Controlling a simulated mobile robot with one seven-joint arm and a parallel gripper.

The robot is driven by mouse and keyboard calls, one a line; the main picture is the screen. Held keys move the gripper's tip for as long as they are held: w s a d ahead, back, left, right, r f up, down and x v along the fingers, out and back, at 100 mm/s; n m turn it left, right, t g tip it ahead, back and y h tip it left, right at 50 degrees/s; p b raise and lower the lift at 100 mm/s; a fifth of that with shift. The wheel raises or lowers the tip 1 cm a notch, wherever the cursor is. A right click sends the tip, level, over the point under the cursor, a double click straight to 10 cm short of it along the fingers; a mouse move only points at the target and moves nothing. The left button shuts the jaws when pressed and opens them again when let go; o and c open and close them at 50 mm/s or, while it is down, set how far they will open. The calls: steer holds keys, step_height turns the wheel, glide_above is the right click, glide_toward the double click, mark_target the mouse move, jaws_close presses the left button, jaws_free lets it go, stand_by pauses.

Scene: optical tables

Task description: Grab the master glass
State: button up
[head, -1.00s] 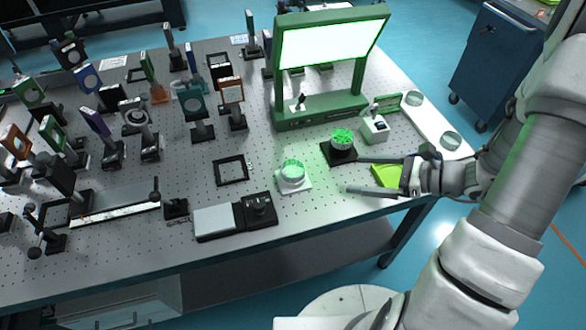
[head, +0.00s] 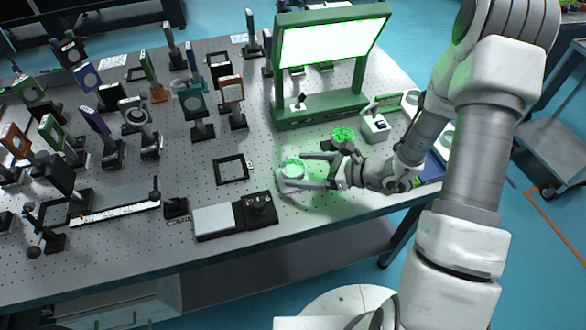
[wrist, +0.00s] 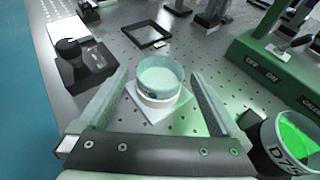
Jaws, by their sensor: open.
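A round clear glass with a pale green glow (head: 292,166) sits on a square white base near the table's front edge. I take it as the master glass, though no label on it is readable. In the wrist view the glass (wrist: 160,76) is upright, ahead of my palm and between the two fingers. My gripper (head: 298,171) is open, with one finger on each side of the glass. Visible gaps separate the fingers from it in the wrist view. The fingers partly cover the white base in the head view.
A black-and-white device (head: 235,216) lies left. A green lit panel frame (head: 322,112) stands behind. A flat black frame (head: 232,169) has bare table around it.

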steer(key=shift+x, duration=0.8)
steer(key=c, duration=1.5)
steer(key=shift+o, duration=0.2)
steer(key=shift+r, duration=0.1)
